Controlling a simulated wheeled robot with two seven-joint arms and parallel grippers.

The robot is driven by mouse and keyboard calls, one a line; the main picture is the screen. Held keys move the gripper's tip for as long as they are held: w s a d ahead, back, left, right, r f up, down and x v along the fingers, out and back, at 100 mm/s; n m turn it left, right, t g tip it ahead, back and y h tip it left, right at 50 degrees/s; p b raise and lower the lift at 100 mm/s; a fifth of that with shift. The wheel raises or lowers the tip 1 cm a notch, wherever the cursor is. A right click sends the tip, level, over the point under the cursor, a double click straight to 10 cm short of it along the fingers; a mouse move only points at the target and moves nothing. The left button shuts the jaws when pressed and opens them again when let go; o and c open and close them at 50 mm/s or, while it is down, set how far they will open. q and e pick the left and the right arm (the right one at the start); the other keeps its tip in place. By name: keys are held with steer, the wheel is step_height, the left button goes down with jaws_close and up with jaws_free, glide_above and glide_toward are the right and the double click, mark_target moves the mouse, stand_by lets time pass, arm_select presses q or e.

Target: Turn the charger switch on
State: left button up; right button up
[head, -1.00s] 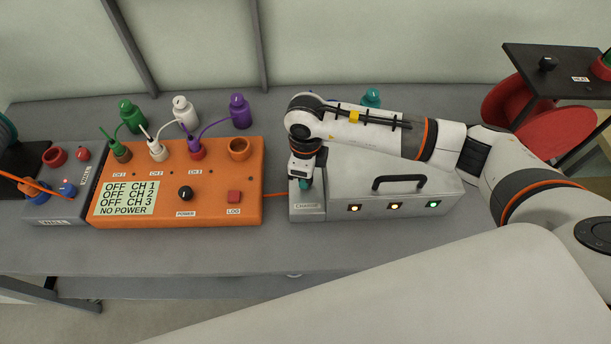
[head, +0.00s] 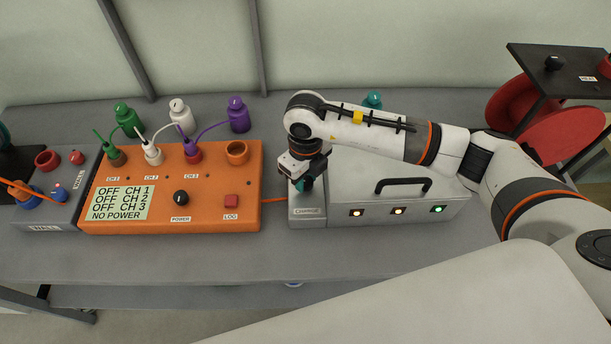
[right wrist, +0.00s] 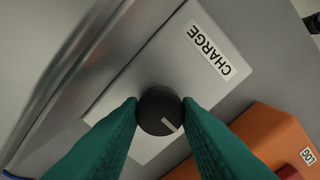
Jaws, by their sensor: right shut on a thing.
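The charger is a grey metal box (head: 440,206) with a small front-left block labelled CHARGE (head: 309,212). Its switch is a round black knob (right wrist: 160,112) with a pale pointer line, seen in the right wrist view beside the CHARGE label (right wrist: 209,50). My right gripper (right wrist: 161,104) has its two green fingertips closed on opposite sides of the knob. In the head view the right gripper (head: 304,184) is over the block, and it hides the knob. The pointer line slants toward the lower right in the wrist view. My left gripper is in neither view.
Three lamps (head: 398,211) glow on the charger's front, below a black handle (head: 402,184). Left of it is an orange logger (head: 215,210) whose screen reads OFF for three channels and NO POWER. Bottles (head: 181,112) stand behind. The bench front (head: 200,262) is clear.

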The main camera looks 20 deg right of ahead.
mark_target(306, 180)
stand_by(0.3)
steer(key=o, duration=1)
step_height(306, 180, up, 12)
steer(key=b, duration=0.2)
steer(key=shift+b, duration=0.35)
